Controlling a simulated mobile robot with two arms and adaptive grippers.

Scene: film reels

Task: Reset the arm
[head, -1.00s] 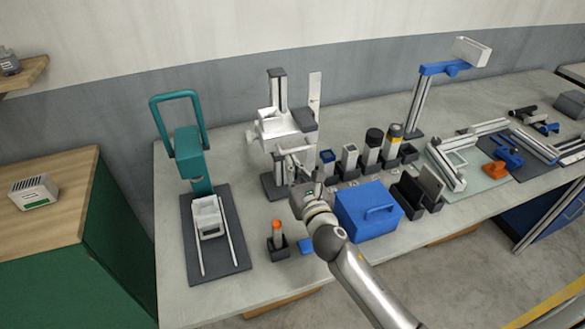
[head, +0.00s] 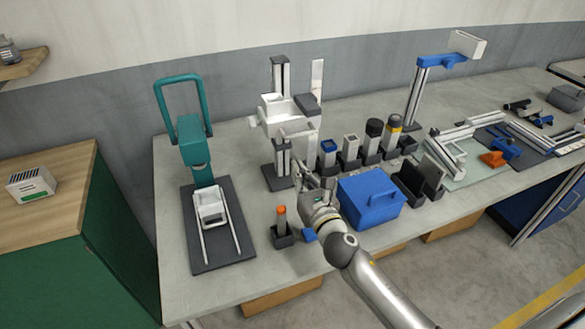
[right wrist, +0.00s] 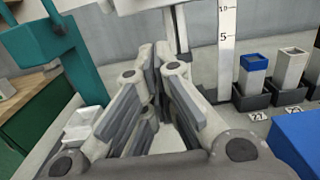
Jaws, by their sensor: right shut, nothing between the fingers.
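My right arm comes in from the bottom right in the head view. Its gripper (head: 310,178) is above the bench (head: 270,305), in front of the white stand. In the right wrist view the fingers (right wrist: 148,62) meet at the tips with nothing between them. The white stand with a tray on top (head: 275,112) is just behind the gripper. The blue box (head: 368,208) is to the right of the gripper, partly near my arm. My left gripper is in no view.
A teal press (head: 192,140) on a dark mat with a white tray (head: 211,215) stands at the left. An orange-tipped item in a dark holder (head: 281,222) is below the gripper. Several upright blocks (head: 350,147) stand in holders behind the blue box.

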